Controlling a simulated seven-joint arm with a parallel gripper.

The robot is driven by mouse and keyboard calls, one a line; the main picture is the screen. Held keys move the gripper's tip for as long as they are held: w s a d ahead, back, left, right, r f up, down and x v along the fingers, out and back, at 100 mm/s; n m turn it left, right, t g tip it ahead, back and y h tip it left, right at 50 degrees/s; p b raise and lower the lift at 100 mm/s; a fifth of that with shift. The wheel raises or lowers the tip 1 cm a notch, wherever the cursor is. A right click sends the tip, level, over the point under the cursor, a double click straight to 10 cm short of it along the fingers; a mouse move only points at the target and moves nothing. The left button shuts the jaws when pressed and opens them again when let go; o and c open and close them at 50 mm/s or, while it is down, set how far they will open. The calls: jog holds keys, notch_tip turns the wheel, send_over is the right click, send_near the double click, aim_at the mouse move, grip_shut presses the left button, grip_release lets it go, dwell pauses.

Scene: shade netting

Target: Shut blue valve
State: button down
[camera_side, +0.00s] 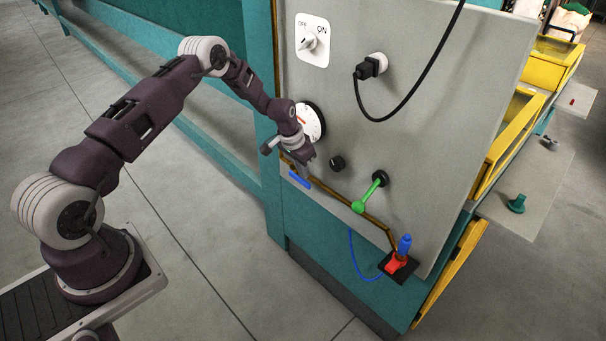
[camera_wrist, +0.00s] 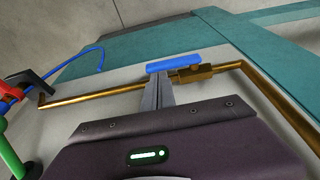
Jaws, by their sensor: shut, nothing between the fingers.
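The blue valve handle (camera_side: 300,180) is a flat bar on a brass pipe (camera_side: 345,203) low on the grey panel. In the wrist view the handle (camera_wrist: 174,63) lies roughly along the pipe, beside the brass valve body (camera_wrist: 195,73). My gripper (camera_side: 307,164) is just above the handle in the side view, pointing down. In the wrist view the fingers (camera_wrist: 158,80) are together and empty, their tips close to the left half of the handle. I cannot tell whether they touch it.
A green lever (camera_side: 367,195) stands out to the right of the valve. Further right are a red part (camera_side: 396,264) and a blue part (camera_side: 404,243) at the pipe's end. A black knob (camera_side: 337,162), a gauge (camera_side: 312,121), a plug with a cable (camera_side: 370,68) and a rotary switch (camera_side: 311,40) are above.

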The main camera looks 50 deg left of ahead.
jog(key=shift+f, duration=0.75)
jog(key=shift+d, duration=0.1)
jog(key=shift+d+f+y, duration=0.1)
jog(key=shift+f+y, duration=0.1)
jog(key=shift+y, duration=0.2)
